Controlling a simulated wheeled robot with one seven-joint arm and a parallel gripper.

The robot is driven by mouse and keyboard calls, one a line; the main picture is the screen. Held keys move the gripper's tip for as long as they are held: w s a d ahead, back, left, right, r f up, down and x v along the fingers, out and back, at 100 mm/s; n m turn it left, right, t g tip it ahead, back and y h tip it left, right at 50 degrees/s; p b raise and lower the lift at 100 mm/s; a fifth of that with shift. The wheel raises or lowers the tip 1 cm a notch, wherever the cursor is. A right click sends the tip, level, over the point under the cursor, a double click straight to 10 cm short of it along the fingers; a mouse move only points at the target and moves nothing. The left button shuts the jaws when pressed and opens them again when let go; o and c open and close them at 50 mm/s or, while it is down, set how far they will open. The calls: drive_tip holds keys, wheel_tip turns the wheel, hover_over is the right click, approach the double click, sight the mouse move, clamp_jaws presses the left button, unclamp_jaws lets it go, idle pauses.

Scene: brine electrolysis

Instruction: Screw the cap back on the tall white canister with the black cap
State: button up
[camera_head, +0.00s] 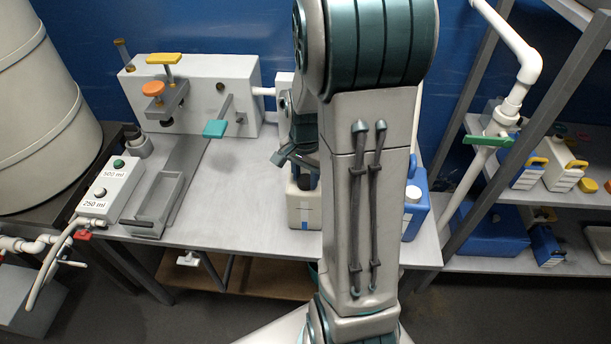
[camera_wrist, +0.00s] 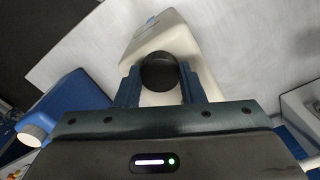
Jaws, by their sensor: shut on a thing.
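The white canister (camera_head: 303,210) stands on the grey table, partly hidden behind my arm in the head view. In the wrist view the canister (camera_wrist: 147,40) lies beneath my gripper. The round black cap (camera_wrist: 160,72) is between the two fingers of my gripper (camera_wrist: 160,82), which is shut on it. The cap is over one end of the canister's top. The neck is hidden under it, so I cannot tell whether the cap sits on the threads. In the head view my gripper (camera_head: 295,157) is just above the canister, mostly behind my arm.
A blue canister with a white cap (camera_head: 413,195) stands close by on the right; it also shows in the wrist view (camera_wrist: 67,105). A grey apparatus with coloured handles (camera_head: 205,90) stands at the back left. Bare table (camera_head: 245,195) lies left of the white canister.

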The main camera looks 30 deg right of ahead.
drive_tip(key=shift+m, duration=1.5)
drive_tip(key=m, duration=0.2)
drive_tip(key=shift+r+m+p, duration=0.1)
drive_tip(key=shift+m+p, duration=0.3)
drive_tip(key=m, duration=0.2)
drive_tip(key=shift+m+p, duration=0.35)
drive_tip(key=shift+m, duration=0.05)
drive_tip(key=m+p, duration=0.2)
drive_tip(key=m, duration=0.1)
drive_tip(key=shift+r, duration=0.15)
drive_tip(key=shift+m+p, duration=0.75)
drive_tip(key=shift+m, duration=0.35)
drive_tip(key=shift+f+m, duration=0.3)
drive_tip(key=shift+r, duration=0.1)
